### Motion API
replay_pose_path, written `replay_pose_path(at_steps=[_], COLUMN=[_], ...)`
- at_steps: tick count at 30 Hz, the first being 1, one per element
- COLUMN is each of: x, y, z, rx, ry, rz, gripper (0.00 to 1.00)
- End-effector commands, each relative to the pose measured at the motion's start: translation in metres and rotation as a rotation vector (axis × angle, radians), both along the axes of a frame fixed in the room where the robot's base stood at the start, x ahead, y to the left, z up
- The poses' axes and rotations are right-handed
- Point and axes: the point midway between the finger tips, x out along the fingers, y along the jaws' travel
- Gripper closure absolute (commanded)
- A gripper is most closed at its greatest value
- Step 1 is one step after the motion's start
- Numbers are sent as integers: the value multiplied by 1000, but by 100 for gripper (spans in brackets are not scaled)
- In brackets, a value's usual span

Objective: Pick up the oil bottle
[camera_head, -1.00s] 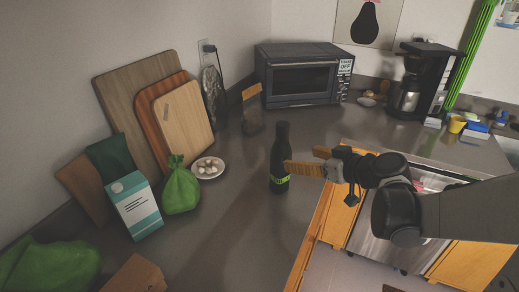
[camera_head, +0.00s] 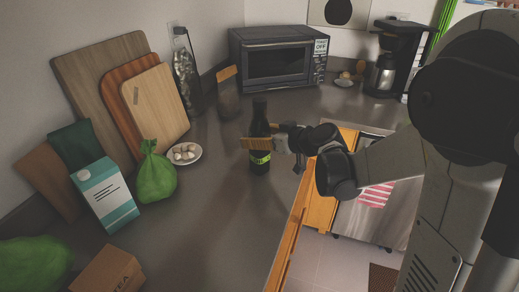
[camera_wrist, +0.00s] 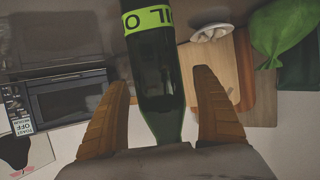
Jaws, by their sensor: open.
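The oil bottle (camera_head: 260,160) is dark green with a bright green label and stands upright on the grey counter. My gripper (camera_head: 258,143) is at the bottle's middle, its tan fingers just above the label. In the wrist view the bottle (camera_wrist: 160,85) lies between the two open fingers (camera_wrist: 163,95), with a gap visible on each side. The wrist view is upside down, and the label reads partly "OIL". In the head view one finger crosses in front of the bottle and hides part of it.
A plate of white pieces (camera_head: 185,153), a green bag (camera_head: 156,175) and a carton (camera_head: 106,197) stand left of the bottle. Cutting boards (camera_head: 150,100) lean on the wall. A toaster oven (camera_head: 275,60) is behind. The counter edge is close on the right.

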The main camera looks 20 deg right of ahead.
Motion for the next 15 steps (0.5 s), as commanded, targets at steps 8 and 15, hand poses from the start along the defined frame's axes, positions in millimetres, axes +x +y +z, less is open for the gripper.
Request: replay_pose_path(at_steps=[8,15], x=[0,0], y=[0,0], z=[1,1], rx=[0,1], ry=[0,-1], rz=[0,-1], gripper=[55,90])
